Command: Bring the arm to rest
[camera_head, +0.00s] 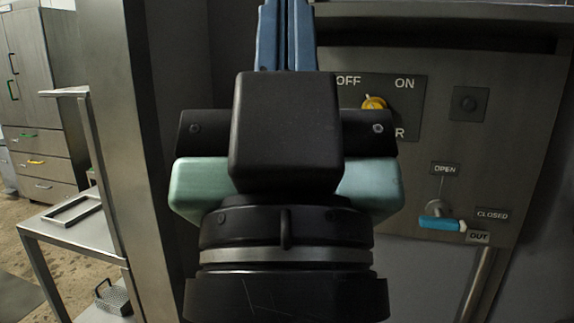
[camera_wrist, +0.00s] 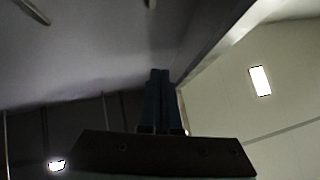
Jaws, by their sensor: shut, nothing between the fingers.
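My gripper (camera_head: 286,18) is in the middle of the head view, close to the camera, with its blue fingers pointing up past the top edge. My dark wrist housing fills the centre below them. In the wrist view the fingers (camera_wrist: 159,78) lie side by side, shut with nothing between them. Beyond them are a dark grey surface and a pale wall. My arm hides the left part of the control panel (camera_head: 530,160) behind it, and I cannot judge the gap between them.
The panel carries a yellow knob (camera_head: 375,103) by OFF and ON labels, a dark button (camera_head: 468,104) and a blue-handled valve (camera_head: 442,223). A metal post (camera_head: 130,150) stands at left. Beyond it are a metal table (camera_head: 85,232) and drawer cabinets (camera_head: 45,150).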

